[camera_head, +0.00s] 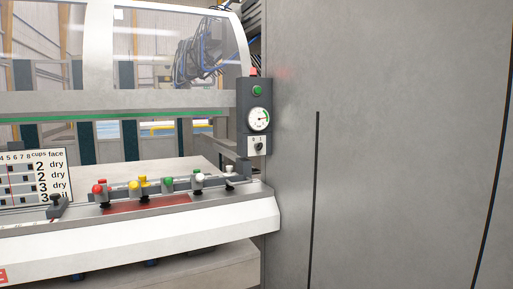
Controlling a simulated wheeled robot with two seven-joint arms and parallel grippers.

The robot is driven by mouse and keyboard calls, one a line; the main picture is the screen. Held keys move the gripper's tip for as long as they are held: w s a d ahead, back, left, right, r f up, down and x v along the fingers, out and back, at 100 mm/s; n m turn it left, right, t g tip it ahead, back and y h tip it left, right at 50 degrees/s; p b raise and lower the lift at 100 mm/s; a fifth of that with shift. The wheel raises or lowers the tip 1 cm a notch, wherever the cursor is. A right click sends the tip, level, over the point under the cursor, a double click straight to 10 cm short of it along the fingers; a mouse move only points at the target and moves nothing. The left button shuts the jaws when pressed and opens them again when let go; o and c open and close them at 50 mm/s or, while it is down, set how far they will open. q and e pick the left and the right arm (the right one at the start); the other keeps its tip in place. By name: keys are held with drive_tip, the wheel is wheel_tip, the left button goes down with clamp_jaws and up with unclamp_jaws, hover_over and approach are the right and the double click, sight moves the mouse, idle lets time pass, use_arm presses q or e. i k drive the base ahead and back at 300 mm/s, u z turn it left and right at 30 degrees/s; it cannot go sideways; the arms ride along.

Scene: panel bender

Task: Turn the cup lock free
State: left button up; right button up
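A dark control post (244,118) stands at the right end of the machine. It carries a green button (257,90), a round gauge (259,119) and a small black rotary switch (258,146) on a white plate. Below it, a row of small fittings sits on the ledge, with red (98,188), yellow (142,181), green (168,182) and white (199,176) knobs. A dark knob (56,199) stands at the left of the ledge. I cannot tell which of these is the cup lock. Neither gripper is in view.
A chart (35,176) with "cups" and "face" headings stands at the left. A clear hood (120,35) with a grey lower rail (120,103) spans above the ledge. A large grey cabinet (400,150) fills the right side. The space before the ledge looks clear.

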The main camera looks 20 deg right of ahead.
sight(258, 145)
drive_tip(key=u, duration=0.55)
drive_tip(key=i, duration=1.05)
drive_tip(key=z, duration=0.4)
drive_tip(key=i, duration=0.95)
drive_tip(key=z, duration=0.9)
